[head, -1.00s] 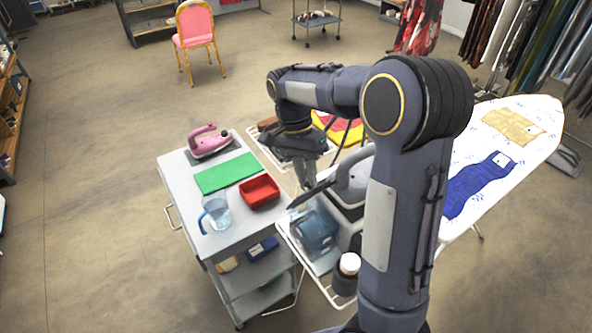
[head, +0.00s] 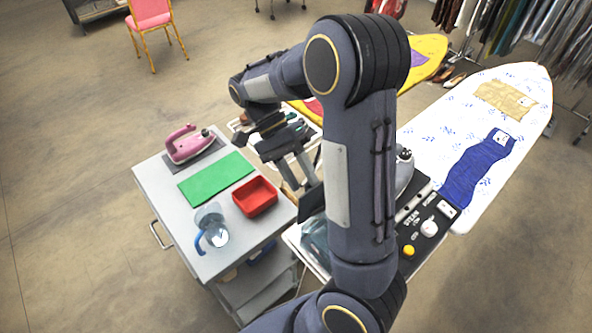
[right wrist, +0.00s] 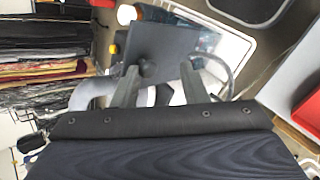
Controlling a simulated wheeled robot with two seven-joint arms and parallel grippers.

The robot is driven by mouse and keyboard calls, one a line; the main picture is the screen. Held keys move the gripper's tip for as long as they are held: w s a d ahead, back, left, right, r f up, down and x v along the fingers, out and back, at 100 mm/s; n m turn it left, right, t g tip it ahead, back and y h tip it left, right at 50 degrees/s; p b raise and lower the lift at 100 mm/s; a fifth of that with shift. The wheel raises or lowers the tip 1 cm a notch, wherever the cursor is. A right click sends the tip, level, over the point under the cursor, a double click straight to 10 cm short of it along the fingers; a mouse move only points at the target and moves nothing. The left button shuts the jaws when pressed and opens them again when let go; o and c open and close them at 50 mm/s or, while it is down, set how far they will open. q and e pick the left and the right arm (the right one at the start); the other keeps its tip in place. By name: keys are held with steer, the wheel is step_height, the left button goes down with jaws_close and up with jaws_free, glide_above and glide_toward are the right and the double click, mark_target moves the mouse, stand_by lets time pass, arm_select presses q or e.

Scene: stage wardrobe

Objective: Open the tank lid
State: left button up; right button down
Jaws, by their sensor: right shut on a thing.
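The tank lid (head: 312,202) is a dark flat plate above the translucent blue tank (head: 315,240) of the steam station (head: 425,222). It looks raised and tilted. My right gripper (head: 302,183) reaches down from above to the lid, its fingers close to the plate's upper edge. In the right wrist view the lid (right wrist: 185,45) lies just past the fingertips of my gripper (right wrist: 158,80), with a small dark knob between them. The gripper is shut on the lid; the exact contact is hard to see. My arm hides much of the station. My left gripper is not in view.
A grey cart (head: 200,255) at left holds a pink iron (head: 188,148), a green mat (head: 216,179), a red tray (head: 255,196) and a clear jug with blue handle (head: 211,228). An ironing board (head: 480,130) stands at right. Floor at left is clear.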

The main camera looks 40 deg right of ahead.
steer(key=shift+a+f, duration=0.1)
steer(key=shift+f, duration=0.7)
steer(key=shift+w, duration=0.1)
steer(key=c, duration=1.3)
jaws_free()
steer(key=shift+o, duration=0.2)
steer(key=shift+r, duration=0.1)
steer(key=shift+c, duration=0.2)
